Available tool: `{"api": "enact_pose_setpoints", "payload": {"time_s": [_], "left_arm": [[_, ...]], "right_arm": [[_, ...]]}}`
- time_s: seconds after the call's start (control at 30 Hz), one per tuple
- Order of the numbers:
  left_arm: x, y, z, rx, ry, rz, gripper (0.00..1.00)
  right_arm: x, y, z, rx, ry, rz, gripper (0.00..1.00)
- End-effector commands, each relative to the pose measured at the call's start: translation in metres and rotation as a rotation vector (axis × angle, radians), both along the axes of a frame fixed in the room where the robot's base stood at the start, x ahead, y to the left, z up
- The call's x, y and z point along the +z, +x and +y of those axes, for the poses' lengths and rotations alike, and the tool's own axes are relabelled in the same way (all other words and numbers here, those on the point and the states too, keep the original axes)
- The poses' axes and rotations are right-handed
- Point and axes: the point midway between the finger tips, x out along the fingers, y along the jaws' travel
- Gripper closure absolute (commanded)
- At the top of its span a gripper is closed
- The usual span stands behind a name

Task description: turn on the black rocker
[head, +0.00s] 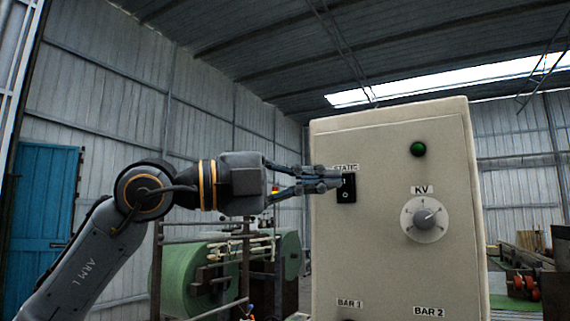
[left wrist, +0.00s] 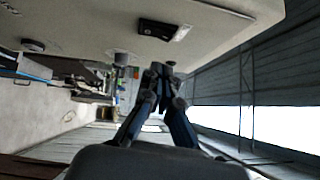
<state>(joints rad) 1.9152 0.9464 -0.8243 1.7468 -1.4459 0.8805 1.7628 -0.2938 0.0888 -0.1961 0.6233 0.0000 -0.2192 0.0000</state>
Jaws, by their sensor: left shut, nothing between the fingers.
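The black rocker (head: 347,189) sits on the front of a beige control box (head: 385,240), below a label reading STATIC. Its lower half, with a round mark, shows in the head view; part of its upper half is hidden by my fingers. My left gripper (head: 330,180) is shut and empty, its fingertips in front of the rocker's upper part. In the left wrist view, the rocker (left wrist: 158,29) is near the top, and my left gripper's shut fingertips (left wrist: 162,68) appear below it, with a gap in the picture. I cannot tell whether they touch it. My right gripper is not in view.
The box also carries a green lamp (head: 418,149), a KV dial (head: 424,219), and BAR 1 and BAR 2 labels near its bottom. A machine with a green roll (head: 195,280) stands behind my left arm. A blue door (head: 42,215) is at the far left.

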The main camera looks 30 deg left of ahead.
Motion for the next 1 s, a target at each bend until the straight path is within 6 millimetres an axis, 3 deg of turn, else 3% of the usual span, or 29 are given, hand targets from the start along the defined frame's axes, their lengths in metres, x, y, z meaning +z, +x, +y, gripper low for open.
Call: {"api": "enact_pose_setpoints", "payload": {"time_s": [0.03, 0.27, 0.53, 0.77, 1.0], "left_arm": [[0.005, 0.01, 0.002, 0.004, -0.003, 0.006, 1.0], [0.005, 0.03, 0.002, 0.003, -0.002, 0.004, 1.0], [0.003, 0.032, 0.002, 0.003, -0.003, 0.002, 1.0], [0.011, 0.037, 0.0, 0.001, -0.002, 0.057, 1.0], [0.006, 0.037, 0.002, 0.003, 0.0, 0.057, 1.0]], "right_arm": [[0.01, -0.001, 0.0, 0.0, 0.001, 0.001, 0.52], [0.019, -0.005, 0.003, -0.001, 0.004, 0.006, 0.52], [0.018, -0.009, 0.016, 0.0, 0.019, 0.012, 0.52], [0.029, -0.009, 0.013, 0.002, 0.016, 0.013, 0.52], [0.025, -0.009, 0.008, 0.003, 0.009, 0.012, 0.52]]}}
